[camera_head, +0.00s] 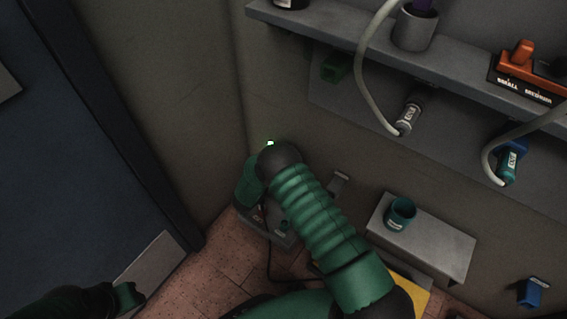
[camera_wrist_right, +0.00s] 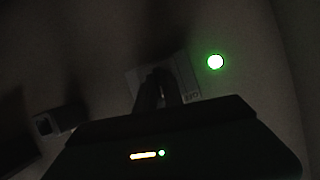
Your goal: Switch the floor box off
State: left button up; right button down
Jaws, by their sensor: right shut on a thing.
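The grey floor box (camera_head: 272,232) stands on the tiles in the wall corner, with small labels on top and a dark cable at its side. My green right arm covers part of it. My right gripper (camera_wrist_right: 158,92) shows in the dark right wrist view, its fingers close together over a pale labelled plate (camera_wrist_right: 187,78). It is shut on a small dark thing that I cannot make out. In the head view this gripper is hidden behind my arm. A green light (camera_wrist_right: 215,61) glows beside the plate. My left gripper (camera_head: 126,295) is at the lower left, above the floor, its jaws unclear.
A dark door (camera_head: 70,150) stands at left. A grey shelf (camera_head: 330,40) with a cup and an orange tool crosses the upper right. Hoses hang below it. A low grey ledge (camera_head: 440,240) holds a teal cup (camera_head: 400,214). A blue holder (camera_head: 533,292) is at lower right.

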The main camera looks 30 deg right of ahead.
jog(key=shift+w+a+f+n+g+h+b, duration=0.1)
jog(key=shift+n+g+h+b, duration=0.55)
jog(key=shift+n, duration=0.8)
jog(key=shift+w+a+f+n+g+h+b, duration=0.1)
jog(key=shift+n+g+h+b, duration=0.15)
jog(key=shift+n+g+b, duration=0.8)
jog(key=shift+r+n, duration=0.1)
jog(key=shift+n, duration=0.4)
jog(key=c, duration=1.5)
grip_release()
jog(key=shift+o, duration=0.2)
